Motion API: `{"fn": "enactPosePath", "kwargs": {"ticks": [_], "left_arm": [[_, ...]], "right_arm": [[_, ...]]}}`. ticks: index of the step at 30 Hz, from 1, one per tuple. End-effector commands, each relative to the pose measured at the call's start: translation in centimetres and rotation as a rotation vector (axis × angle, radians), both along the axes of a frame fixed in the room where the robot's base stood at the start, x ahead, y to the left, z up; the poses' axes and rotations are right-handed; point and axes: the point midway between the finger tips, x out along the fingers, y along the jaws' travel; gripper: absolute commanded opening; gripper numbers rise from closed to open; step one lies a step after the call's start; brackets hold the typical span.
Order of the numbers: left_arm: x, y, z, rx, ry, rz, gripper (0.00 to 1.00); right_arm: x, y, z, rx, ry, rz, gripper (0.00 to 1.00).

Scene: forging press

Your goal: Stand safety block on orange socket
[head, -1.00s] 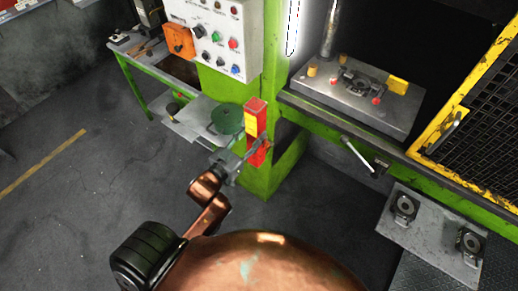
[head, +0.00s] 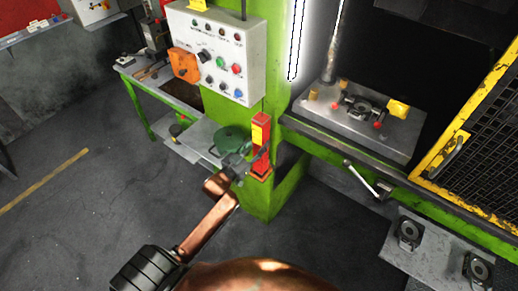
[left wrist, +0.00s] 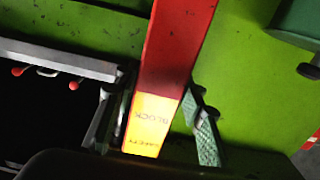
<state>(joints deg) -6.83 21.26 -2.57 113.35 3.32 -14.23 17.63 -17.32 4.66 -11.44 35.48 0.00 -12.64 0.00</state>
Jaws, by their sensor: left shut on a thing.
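The safety block (head: 261,140) is a tall red bar with a yellow label, held upright in front of the green press column. My left gripper (head: 252,163) is shut on it near its lower part. In the left wrist view the red block (left wrist: 172,50) stands between the two fingers, its yellow label reading SAFETY BLOCK. On the press bed are small orange-yellow posts (head: 313,94) and a yellow block (head: 398,109); I cannot tell which piece, if any, is the orange socket. My right gripper is out of view.
The grey press bed (head: 385,145) carries a die and red knobs. A lever handle (head: 360,178) sticks out below it. A yellow-framed mesh guard (head: 480,130) is at right. A control panel (head: 215,50) and a green round object (head: 232,138) are near the block.

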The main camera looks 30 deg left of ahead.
Motion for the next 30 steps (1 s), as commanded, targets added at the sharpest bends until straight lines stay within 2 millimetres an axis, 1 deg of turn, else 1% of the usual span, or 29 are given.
{"fn": "enactPosePath", "kwargs": {"ticks": [1, 5, 7, 12, 15, 26, 27, 30], "left_arm": [[0.2, 0.0, 0.4, 0.001, -0.012, -0.002, 0.00], [0.5, 0.1, -0.1, 0.001, -0.011, -0.002, 0.00], [0.8, 0.3, -0.5, 0.001, -0.010, -0.002, 0.00], [0.8, 0.3, -2.8, -0.001, -0.008, -0.001, 0.00], [0.8, 0.3, -3.4, 0.001, -0.011, -0.002, 0.00], [0.8, 0.2, -3.8, 0.001, -0.010, -0.002, 0.00], [0.7, 0.3, -4.2, 0.000, -0.001, -0.001, 0.40], [0.7, 0.3, -4.2, 0.000, -0.001, -0.001, 0.47]], "right_arm": [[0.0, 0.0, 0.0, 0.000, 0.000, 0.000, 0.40], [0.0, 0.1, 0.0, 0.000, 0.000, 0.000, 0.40], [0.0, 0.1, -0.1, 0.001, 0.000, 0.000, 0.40], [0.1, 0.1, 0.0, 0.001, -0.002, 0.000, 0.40], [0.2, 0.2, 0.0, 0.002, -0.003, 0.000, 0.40], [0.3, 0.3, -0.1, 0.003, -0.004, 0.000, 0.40], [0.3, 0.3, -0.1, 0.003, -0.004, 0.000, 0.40], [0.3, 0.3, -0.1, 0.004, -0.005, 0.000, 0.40]]}}
